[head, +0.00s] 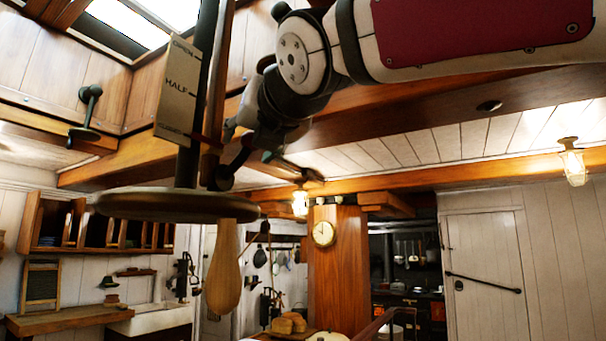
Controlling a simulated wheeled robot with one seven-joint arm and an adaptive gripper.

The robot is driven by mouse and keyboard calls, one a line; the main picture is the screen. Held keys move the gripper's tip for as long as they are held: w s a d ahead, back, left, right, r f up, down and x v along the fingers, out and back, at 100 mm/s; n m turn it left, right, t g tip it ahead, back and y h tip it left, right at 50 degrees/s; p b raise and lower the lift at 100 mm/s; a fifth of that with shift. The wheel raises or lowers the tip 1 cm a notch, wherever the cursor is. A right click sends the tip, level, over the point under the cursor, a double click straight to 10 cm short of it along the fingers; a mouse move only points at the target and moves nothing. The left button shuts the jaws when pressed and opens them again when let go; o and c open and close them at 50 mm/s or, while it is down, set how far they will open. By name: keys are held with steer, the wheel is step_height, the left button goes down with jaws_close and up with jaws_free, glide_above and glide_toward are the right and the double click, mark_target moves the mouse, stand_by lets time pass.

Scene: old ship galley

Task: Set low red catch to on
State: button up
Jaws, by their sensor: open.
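My arm comes in from the upper right, and my gripper (243,156) is at its end, left of the picture's middle. It is open, seen small and partly hidden behind the skylight gear's upright wooden post, and I see nothing held in it. I cannot make out a low red catch for certain. A small red pointer (207,141) shows beside the lower end of a cream scale plate (178,92) marked OPEN, HALF and CLOSED, near the CLOSED mark. Whether my gripper touches anything there I cannot tell.
A round handwheel (150,206) with a hanging wooden grip (224,268) stands close in front. Wooden ceiling beams (380,122) run close around my arm. A lamp (572,165) hangs at right. A clock (323,233) is on the wooden pillar beyond.

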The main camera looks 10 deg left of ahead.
jaws_close()
steer(key=shift+w, duration=0.1)
steer(key=w+d+f+m+g+b, duration=0.1)
steer(key=w+f+m+g, duration=0.3)
steer(key=f+m+g, duration=0.2)
steer(key=shift+d+m+g, duration=0.35)
steer(key=shift+m+g, duration=0.85)
steer(key=shift+m, duration=0.3)
steer(key=shift+f, duration=0.15)
